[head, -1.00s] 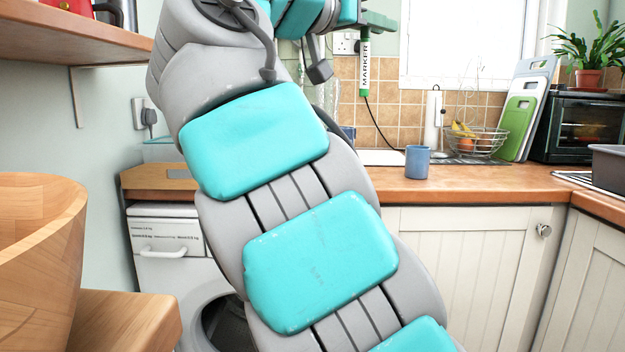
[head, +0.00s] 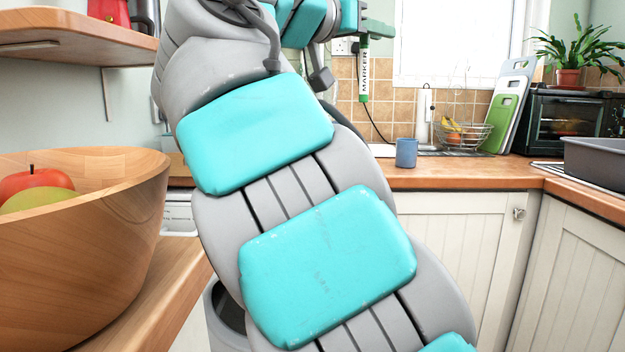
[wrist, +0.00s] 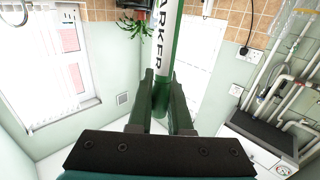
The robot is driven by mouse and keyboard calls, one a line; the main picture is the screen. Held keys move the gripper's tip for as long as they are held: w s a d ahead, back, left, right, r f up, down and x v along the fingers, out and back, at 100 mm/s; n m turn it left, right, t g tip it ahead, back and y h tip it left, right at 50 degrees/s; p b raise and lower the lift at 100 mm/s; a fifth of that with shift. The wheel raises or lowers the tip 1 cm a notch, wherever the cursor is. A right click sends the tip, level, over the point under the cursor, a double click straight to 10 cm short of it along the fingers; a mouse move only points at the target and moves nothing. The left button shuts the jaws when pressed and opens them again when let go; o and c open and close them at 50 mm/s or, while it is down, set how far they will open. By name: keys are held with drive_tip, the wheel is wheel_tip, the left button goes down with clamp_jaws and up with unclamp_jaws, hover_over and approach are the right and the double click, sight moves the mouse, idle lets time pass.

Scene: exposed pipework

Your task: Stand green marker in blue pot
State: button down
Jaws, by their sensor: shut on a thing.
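The green marker (head: 363,72) has a white body with the word MARKER and green ends. It hangs upright from my gripper (head: 372,30) in the head view, above and left of the blue pot in the picture. In the wrist view the dark green jaws (wrist: 162,98) are shut on one green end of the marker (wrist: 164,35). The blue pot (head: 406,152) stands upright on the wooden counter, apart from the marker. Its inside is hardly visible. My own arm covers the middle of the head view.
The counter (head: 455,178) is clear around the pot. Behind it stand a wire fruit basket (head: 462,136), chopping boards (head: 508,108) and a small oven (head: 575,125). A grey tin (head: 598,165) is at right. A wooden bowl (head: 90,235) with fruit is close at left.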

drive_tip(key=w+d+f+n+t+y, duration=0.1)
drive_tip(key=w+f+n+y, duration=0.2)
drive_tip(key=w+f, duration=0.4)
drive_tip(key=w+d+f+n+t+y, duration=0.2)
drive_tip(key=w+f+y, duration=0.3)
drive_tip(key=f, duration=2.1)
drive_tip(key=w+d+f+n+t+y, duration=0.2)
drive_tip(key=w+f+n+y, duration=0.2)
drive_tip(key=w+f, duration=0.6)
drive_tip(key=shift+w+f+y, duration=0.25)
drive_tip(key=shift+f+y, duration=0.15)
drive_tip(key=shift+f, duration=3.15)
drive_tip(key=shift+f, duration=0.45)
drive_tip(key=shift+s+d, duration=0.1)
drive_tip(key=shift+s, duration=0.05)
